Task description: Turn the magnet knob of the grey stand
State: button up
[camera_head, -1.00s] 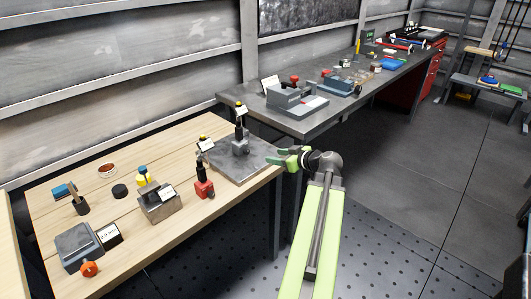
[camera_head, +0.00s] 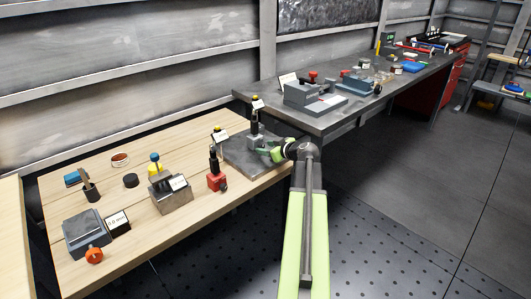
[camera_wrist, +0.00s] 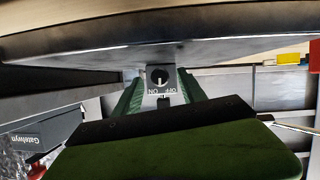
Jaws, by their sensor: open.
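The grey stand (camera_head: 255,140) is upright on the dark steel plate (camera_head: 236,165), at the right end of the wooden bench. It has a dark post and a tag at its top. In the wrist view its grey base shows a round black magnet knob (camera_wrist: 159,74) with a light pointer mark and upside-down ON and OFF lettering. My gripper (camera_head: 268,152) is over the plate, just right of the stand's base. In the wrist view my open green jaws (camera_wrist: 160,92) stand on both sides of the knob. I see no clear contact with it.
A red-based stand (camera_head: 216,181) is close by on the left of the plate. A metal block (camera_head: 171,198) and other tagged fixtures stand further left. The grey table (camera_head: 325,122) with more devices lies behind my gripper. The floor to the right is clear.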

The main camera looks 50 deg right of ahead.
jog(key=shift+w+f, duration=0.2)
jog(key=shift+w, duration=0.35)
jog(key=shift+c, duration=0.2)
grip_shut()
jog(key=shift+d+m+y, duration=0.25)
jog(key=shift+m+y, duration=0.15)
jog(key=shift+m, duration=0.1)
jog(key=shift+a+m+y, duration=0.1)
jog(key=shift+m+y, duration=0.3)
jog(key=shift+m, duration=0.1)
jog(key=shift+o, duration=0.2)
grip_release()
